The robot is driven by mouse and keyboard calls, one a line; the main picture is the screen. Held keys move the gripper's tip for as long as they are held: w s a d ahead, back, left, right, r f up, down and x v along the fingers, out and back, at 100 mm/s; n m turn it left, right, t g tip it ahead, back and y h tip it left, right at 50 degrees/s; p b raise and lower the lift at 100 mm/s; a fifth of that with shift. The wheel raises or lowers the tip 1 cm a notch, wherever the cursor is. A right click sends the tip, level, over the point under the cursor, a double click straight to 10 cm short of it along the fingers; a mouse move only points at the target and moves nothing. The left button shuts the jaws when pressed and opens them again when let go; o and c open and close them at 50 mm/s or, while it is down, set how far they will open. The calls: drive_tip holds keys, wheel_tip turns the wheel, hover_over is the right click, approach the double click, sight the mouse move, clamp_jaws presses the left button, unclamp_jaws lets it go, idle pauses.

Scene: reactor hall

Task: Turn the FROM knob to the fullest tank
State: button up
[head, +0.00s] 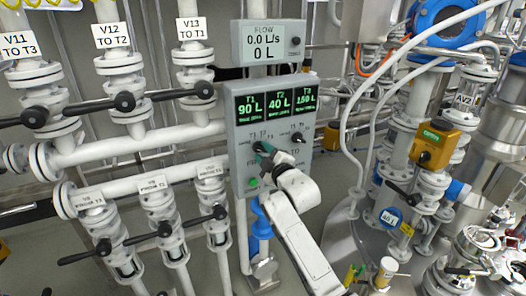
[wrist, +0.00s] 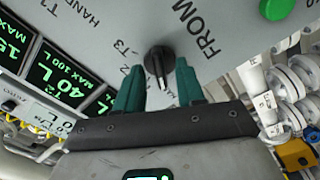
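The control panel (head: 240,120) carries green displays reading T1 90 L, T2 40 L and T3 150 L. The black FROM knob (wrist: 158,60) shows in the wrist view beside the word FROM; its light pointer line faces down in that picture, between my fingers. My gripper (wrist: 158,78) has green fingers, apart, one on each side of the knob's lower part, with gaps showing. In the head view my gripper (head: 264,150) is at the panel's left knob position and hides most of the FROM knob. Which tank the pointer marks, I cannot tell.
A second black knob (head: 297,137) is on the panel's right. A green button (head: 253,182) is below my gripper. A flow meter (head: 272,42) above reads 0.0 L/s and 0 L. Valves with black handles (head: 125,102) stand left; pipes and an orange-yellow actuator (head: 436,145) stand right.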

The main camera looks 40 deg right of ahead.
drive_tip(key=shift+w+d, duration=0.1)
drive_tip(key=shift+w, duration=0.4)
drive_tip(key=shift+c, duration=0.3)
clamp_jaws()
